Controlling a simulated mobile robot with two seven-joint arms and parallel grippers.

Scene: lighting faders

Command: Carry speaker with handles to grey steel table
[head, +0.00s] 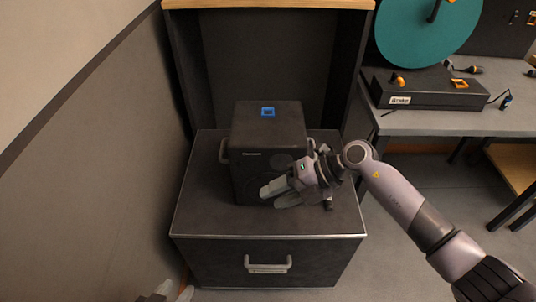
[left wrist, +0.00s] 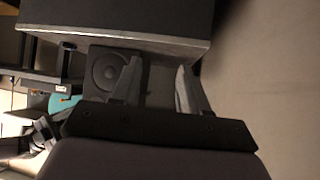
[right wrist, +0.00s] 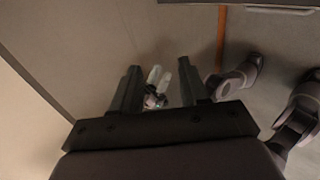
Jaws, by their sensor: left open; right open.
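The speaker (head: 262,128) is a black box standing upright on a dark cabinet, with a handle on its left side (head: 224,151) and one on its right, partly behind my right gripper. Its round cone faces the left wrist view (left wrist: 108,72). My right gripper (head: 272,194) is open and empty in front of the speaker's lower right face; whether it touches cannot be told. My left gripper (head: 178,290) is open and empty, low at the bottom edge, in front of the cabinet and away from the speaker. The grey steel table (head: 435,123) stands at the right.
The dark cabinet (head: 200,220) has a drawer handle on its front and an upper shelf with a wooden top (head: 268,4). A wall (head: 90,170) runs close on the left. A black box (head: 425,90), tools and a teal disc (head: 425,30) occupy the table's back.

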